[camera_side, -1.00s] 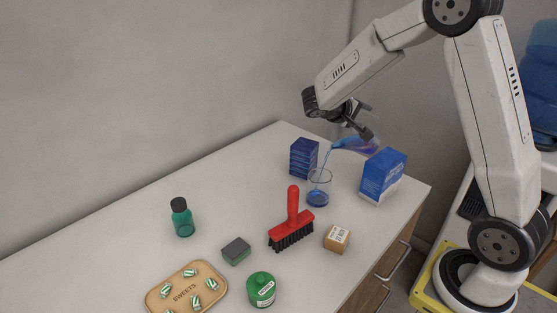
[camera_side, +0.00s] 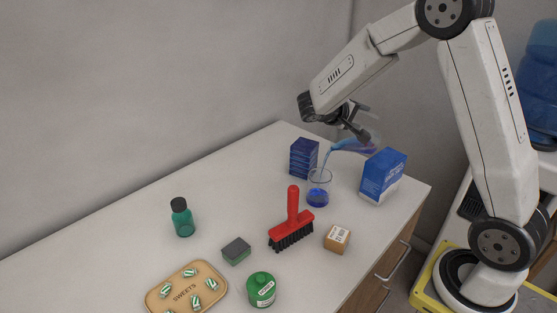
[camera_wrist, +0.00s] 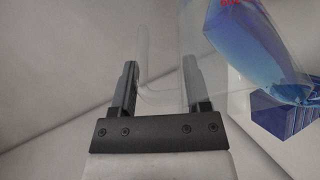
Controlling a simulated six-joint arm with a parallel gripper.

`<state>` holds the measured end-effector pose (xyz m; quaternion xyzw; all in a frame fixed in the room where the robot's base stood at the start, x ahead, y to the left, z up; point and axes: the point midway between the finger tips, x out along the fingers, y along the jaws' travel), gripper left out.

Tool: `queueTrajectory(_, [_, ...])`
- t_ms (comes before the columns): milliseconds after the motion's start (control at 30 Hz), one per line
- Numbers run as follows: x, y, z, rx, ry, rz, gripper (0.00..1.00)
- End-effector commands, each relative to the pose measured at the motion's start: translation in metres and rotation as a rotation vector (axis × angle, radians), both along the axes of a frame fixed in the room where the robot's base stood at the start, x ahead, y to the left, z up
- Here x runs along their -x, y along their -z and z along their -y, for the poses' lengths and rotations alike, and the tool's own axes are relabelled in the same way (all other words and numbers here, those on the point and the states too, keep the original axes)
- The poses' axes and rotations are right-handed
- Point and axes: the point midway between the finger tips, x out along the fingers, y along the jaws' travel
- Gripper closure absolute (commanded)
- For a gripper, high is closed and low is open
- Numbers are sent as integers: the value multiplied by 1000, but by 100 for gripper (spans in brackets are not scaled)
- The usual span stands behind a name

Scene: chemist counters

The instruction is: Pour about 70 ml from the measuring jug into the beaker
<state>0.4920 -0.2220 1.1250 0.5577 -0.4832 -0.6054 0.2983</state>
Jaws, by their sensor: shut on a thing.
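My gripper (camera_side: 361,132) is shut on the clear measuring jug (camera_side: 357,146) above the counter. The jug is tilted far over with its mouth to the left, and blue liquid lies along it. A thin blue stream runs from its lip down into the glass beaker (camera_side: 318,188). The beaker stands upright on the counter with blue liquid in its lower part. In the wrist view my gripper's fingers (camera_wrist: 160,90) are around the jug's clear handle, and the jug (camera_wrist: 262,45) with blue liquid fills the upper right. The beaker is not clear in the wrist view.
A stack of dark blue boxes (camera_side: 303,157) stands just behind the beaker and a blue carton (camera_side: 383,175) to its right. A red brush (camera_side: 291,222) and a small cardboard box (camera_side: 337,238) stand in front. A green bottle (camera_side: 182,217), sponge (camera_side: 236,251), green canister (camera_side: 261,290) and sweets tray (camera_side: 222,290) are farther left.

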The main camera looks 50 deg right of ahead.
Motion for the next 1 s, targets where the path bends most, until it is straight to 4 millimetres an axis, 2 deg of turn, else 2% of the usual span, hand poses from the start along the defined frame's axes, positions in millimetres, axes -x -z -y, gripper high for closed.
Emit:
queueTrajectory(133, [3, -4, 6, -47, 4, 36, 100])
queueTrajectory(400, [12, -8, 21, -258, 1, 161, 100])
queueTrajectory(1000, [13, -8, 22, -273, -1, 169, 100])
